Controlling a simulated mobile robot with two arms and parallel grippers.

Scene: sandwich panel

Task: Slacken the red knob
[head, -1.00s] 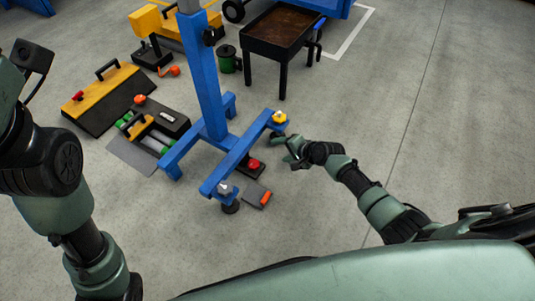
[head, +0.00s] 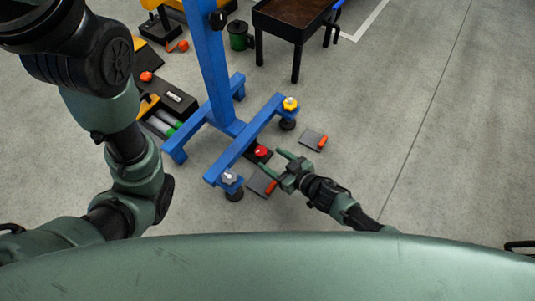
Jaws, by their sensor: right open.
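The red knob (head: 262,151) sits low beside the front bar of the blue stand (head: 213,75), on a dark base near the floor. My right gripper (head: 271,161) is open, its two green fingers pointing left toward the red knob. The fingertips look close to the knob, one on the far side and one on the near side in the picture; I cannot tell whether they touch it. My left arm (head: 125,150) fills the left side of the head view, and its gripper is out of the picture.
A yellow knob (head: 290,103) and a grey knob (head: 229,177) top the ends of the stand's front bar. Grey plates with orange ends (head: 313,140) lie on the floor. A toolbox (head: 170,103) and a dark tray table (head: 290,20) stand behind. The floor at right is clear.

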